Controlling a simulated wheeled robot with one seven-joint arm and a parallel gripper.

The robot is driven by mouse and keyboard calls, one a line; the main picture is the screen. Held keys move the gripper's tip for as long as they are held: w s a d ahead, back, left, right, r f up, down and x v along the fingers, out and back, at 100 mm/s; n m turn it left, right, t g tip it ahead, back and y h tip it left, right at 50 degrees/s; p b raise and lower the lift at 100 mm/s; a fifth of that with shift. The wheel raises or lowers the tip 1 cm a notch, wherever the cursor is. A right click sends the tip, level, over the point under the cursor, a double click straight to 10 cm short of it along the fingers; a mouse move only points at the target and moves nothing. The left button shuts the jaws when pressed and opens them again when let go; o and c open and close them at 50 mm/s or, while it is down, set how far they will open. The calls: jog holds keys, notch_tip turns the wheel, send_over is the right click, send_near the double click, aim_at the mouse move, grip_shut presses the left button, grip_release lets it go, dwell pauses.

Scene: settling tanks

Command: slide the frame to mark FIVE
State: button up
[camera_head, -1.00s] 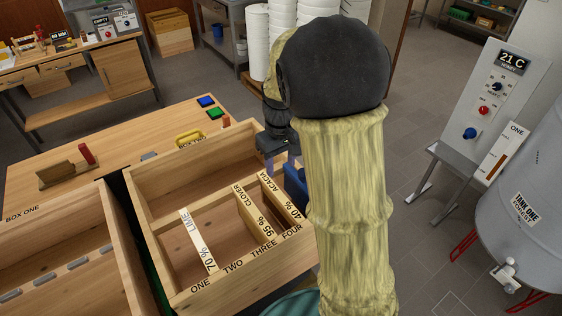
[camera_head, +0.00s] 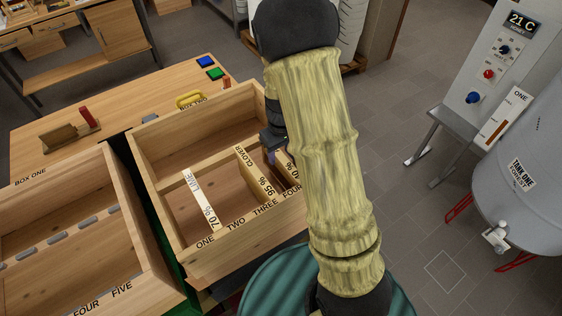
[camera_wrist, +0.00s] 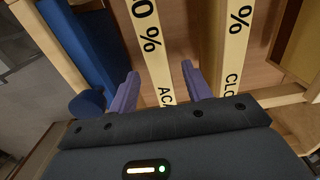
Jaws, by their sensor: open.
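Box two (camera_head: 165,119) is an open wooden box with marks ONE, TWO, THREE and FOUR readable along its near rim; any mark further right is hidden behind my arm. Three labelled frames stand in its near part: LIME 70 % (camera_head: 201,199) near ONE, CLOVER 95 % (camera_head: 254,172) near THREE, and ACACIA (camera_head: 283,166) near FOUR, partly hidden by my arm. In the wrist view my gripper (camera_wrist: 160,88) is open, its purple fingers on either side of the ACACIA frame's top bar (camera_wrist: 148,45). CLOVER (camera_wrist: 236,45) lies to its right.
A blue part (camera_wrist: 85,50) stands close beside the ACACIA frame in the wrist view. Box one (camera_head: 62,187) is left of box two. A wooden table (camera_head: 110,109) lies behind. The tank (camera_head: 530,165) stands right, with clear floor between.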

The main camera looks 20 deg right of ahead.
aim_at(280, 169)
notch_tip(280, 169, down, 6)
jog(key=shift+w+r+p, duration=0.1)
jog(key=shift+p, duration=0.4)
grip_shut()
jog(key=shift+d, duration=0.1)
